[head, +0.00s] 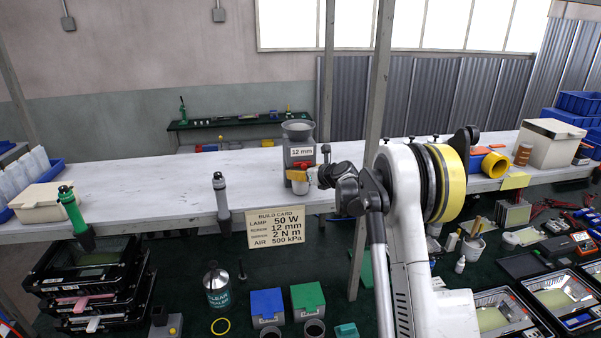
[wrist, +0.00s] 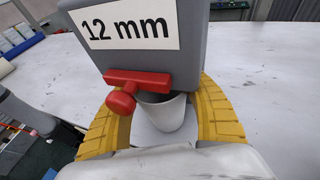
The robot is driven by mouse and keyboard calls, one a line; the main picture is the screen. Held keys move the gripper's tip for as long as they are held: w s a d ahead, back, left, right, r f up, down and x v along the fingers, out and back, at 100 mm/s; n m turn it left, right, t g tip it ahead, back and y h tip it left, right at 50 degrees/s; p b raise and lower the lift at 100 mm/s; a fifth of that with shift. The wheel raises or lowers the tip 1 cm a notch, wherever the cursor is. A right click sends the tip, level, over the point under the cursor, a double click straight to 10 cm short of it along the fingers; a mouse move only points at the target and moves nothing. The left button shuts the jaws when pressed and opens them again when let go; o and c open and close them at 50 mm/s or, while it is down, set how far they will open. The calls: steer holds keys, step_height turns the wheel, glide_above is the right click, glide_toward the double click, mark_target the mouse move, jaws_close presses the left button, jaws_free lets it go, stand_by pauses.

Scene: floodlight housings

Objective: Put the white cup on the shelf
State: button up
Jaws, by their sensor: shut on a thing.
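The white cup (wrist: 166,116) stands upright in the wrist view, between the yellow fingers of my gripper (wrist: 160,108), under the red handle of the grey dispenser. In the head view the cup (head: 300,187) is a small pale shape at the foot of the dispenser, beside my gripper (head: 313,178). My gripper is shut on the cup, one finger on each side. The handle hides part of the cup's rim. The long white shelf (head: 130,178) runs across the head view, and the cup is at its front edge. I cannot tell whether its base touches the shelf.
The grey dispenser (head: 301,160), labelled 12 mm, stands directly behind the cup; its red handle (wrist: 138,82) overhangs it. A grey-handled tool (head: 220,190) hangs at the shelf's front edge to the left. The shelf is bare between the beige box (head: 38,203) and the dispenser.

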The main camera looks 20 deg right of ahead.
steer(key=shift+a+f+b, duration=0.1)
steer(key=shift+f+b, duration=0.2)
steer(key=shift+b, duration=0.2)
steer(key=o, duration=1)
